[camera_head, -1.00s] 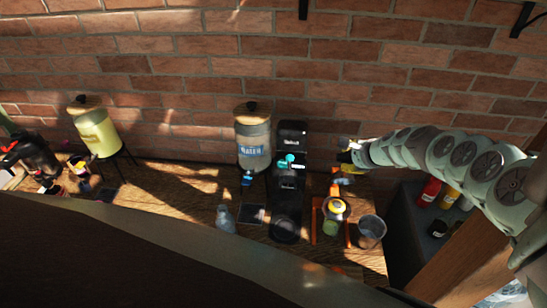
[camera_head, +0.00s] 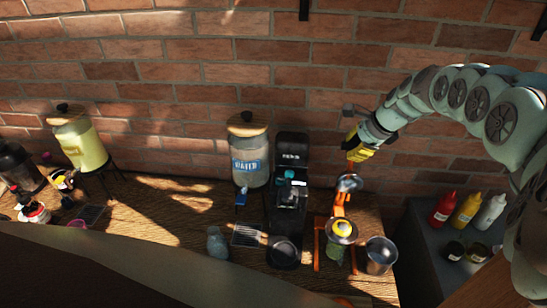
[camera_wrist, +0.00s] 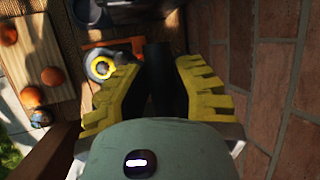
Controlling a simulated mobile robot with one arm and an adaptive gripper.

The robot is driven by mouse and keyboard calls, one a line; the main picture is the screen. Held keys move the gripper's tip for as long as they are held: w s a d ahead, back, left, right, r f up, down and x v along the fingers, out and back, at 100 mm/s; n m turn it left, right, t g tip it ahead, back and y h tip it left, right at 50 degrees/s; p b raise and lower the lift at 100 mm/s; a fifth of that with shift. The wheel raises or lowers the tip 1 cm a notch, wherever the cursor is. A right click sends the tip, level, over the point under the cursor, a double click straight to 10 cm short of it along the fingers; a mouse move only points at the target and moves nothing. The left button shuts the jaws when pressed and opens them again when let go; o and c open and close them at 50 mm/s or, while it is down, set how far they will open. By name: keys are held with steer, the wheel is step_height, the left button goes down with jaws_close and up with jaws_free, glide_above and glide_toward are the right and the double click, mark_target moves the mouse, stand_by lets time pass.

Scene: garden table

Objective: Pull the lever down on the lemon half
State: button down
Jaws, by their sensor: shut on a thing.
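An orange juicer press (camera_head: 319,245) stands on the wooden table, right of the black coffee machine. A yellow lemon half (camera_head: 342,228) sits in its cup, cut side not clear; it also shows in the wrist view (camera_wrist: 103,67). The metal press cone (camera_head: 349,183) is above and behind the lemon, apart from it, so the lever looks raised. My gripper (camera_head: 358,149), with yellow fingers, is above the press near the brick wall. In the wrist view it is shut on the lever's black handle (camera_wrist: 158,70).
A metal cup (camera_head: 380,255) stands close right of the press. Left are the coffee machine (camera_head: 290,160), a water dispenser (camera_head: 249,155) and a lemonade dispenser (camera_head: 80,140). Sauce bottles (camera_head: 466,210) stand on a grey surface at right. The wrist view shows a board (camera_wrist: 45,65) with oranges.

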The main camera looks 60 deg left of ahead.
steer(key=shift+w+a, duration=0.15)
steer(key=shift+a, duration=0.1)
stand_by(0.3)
steer(key=c, duration=0.8)
jaws_free()
steer(key=v, duration=1.2)
